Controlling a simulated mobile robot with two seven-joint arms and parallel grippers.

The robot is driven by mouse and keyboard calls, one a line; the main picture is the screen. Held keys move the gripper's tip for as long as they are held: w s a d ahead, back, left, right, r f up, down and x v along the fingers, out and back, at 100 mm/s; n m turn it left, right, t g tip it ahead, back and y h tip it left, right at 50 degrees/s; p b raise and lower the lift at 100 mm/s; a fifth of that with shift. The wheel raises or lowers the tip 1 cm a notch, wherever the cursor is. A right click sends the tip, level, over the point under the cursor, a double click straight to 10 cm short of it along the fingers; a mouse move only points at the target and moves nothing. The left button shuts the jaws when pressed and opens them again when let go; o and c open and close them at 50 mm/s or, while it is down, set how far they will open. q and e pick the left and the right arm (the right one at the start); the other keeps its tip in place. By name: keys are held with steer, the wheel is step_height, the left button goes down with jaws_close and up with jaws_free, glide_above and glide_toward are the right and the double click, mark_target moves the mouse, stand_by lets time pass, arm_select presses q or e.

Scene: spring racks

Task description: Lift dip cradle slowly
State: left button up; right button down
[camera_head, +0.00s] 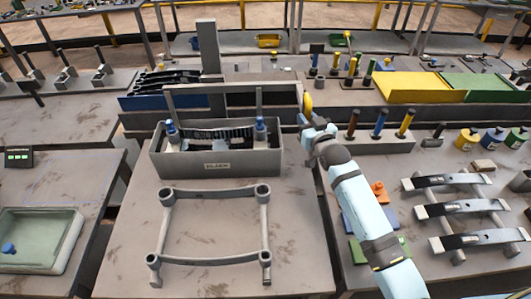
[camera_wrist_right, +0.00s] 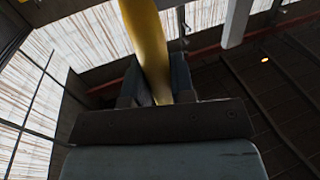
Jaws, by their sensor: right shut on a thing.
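A grey open-topped tank with a label plate (camera_head: 190,171) stands on the middle bench. Inside it a dark, coil-like spring part (camera_head: 217,135) spans between two blue-topped posts (camera_head: 260,125). I take this to be the dip cradle; its lower part is hidden by the tank wall. My right gripper (camera_head: 305,122) is at this handle. In the right wrist view the yellow handle (camera_wrist_right: 147,45) passes between the two jaws (camera_wrist_right: 154,85), which are shut on it. My left gripper is not in view.
A grey tubular frame (camera_head: 210,260) stands in front of the tank. Leaf-spring parts (camera_head: 455,208) lie on the right bench, near a block with coloured pegs (camera_head: 378,140). A pale green basin (camera_head: 38,240) is at left. Yellow (camera_head: 412,87) and green panels lie behind.

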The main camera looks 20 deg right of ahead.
mark_target(309, 107)
steer(key=shift+w+d+r+p, duration=0.1)
steer(key=shift+r+p, duration=0.25)
steer(key=shift+r, duration=2.65)
steer(key=c, duration=0.6)
jaws_free()
steer(key=shift+c, duration=0.2)
steer(key=shift+f, duration=0.2)
steer(key=shift+f, duration=0.1)
steer(key=shift+s, duration=0.25)
steer(key=shift+s+a+f, duration=0.1)
steer(key=shift+s+a, duration=0.15)
steer(key=shift+s, duration=0.25)
steer(key=s, duration=0.2)
steer(key=s+a, duration=0.1)
steer(key=s, duration=0.2)
steer(key=shift+s+a, duration=0.25)
steer(key=shift+s, duration=0.05)
